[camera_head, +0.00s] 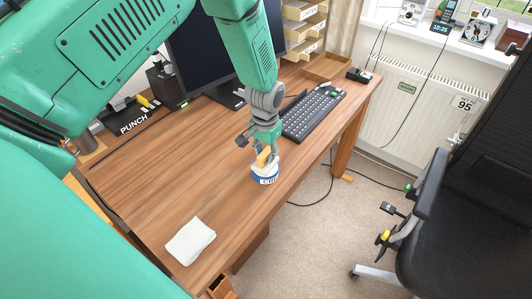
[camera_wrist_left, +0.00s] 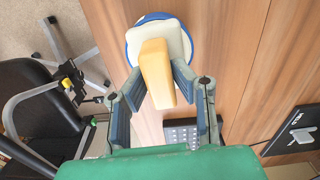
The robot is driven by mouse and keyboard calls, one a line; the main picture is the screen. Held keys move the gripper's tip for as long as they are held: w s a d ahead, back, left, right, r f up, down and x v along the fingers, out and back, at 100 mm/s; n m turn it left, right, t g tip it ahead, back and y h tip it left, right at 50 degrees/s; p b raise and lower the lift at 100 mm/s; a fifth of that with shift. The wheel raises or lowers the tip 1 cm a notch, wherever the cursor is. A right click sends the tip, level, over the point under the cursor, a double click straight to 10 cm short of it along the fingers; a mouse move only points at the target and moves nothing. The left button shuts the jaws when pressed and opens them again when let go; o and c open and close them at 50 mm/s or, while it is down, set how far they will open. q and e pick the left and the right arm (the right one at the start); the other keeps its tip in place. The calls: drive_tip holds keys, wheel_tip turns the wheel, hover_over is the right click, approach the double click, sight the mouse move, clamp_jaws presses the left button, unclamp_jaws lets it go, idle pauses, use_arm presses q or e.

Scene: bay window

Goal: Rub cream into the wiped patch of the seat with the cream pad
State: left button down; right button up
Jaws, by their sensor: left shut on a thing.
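My left gripper (camera_head: 264,146) is shut on the yellow handle of the cream pad (camera_head: 262,158). The wrist view shows the handle between my fingers (camera_wrist_left: 158,82) and the pad's pale face part (camera_wrist_left: 174,38) at its far end. The pad is at the mouth of a white and blue cream jar (camera_head: 265,176) on the desk; the jar's blue rim (camera_wrist_left: 133,52) shows around it. I cannot tell how deep the pad sits. The black chair seat (camera_head: 450,255) is at the right, partly cut off; no wiped patch can be made out. My right gripper is out of view.
A folded white cloth (camera_head: 190,241) lies near the front of the wooden desk (camera_head: 150,195). A keyboard (camera_head: 313,114) and a monitor (camera_head: 215,55) stand behind the jar. The chair's armrest (camera_head: 432,185) rises beside the seat. Carpet (camera_head: 310,225) separates desk and chair.

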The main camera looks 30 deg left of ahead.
sight(267, 154)
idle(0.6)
use_arm(q)
drive_tip(key=shift+r+p, duration=2.85)
drive_tip(key=shift+r, duration=0.7)
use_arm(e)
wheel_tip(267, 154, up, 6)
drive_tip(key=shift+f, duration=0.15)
use_arm(q)
drive_tip(key=shift+d+f, duration=0.1)
drive_tip(key=shift+f, duration=0.05)
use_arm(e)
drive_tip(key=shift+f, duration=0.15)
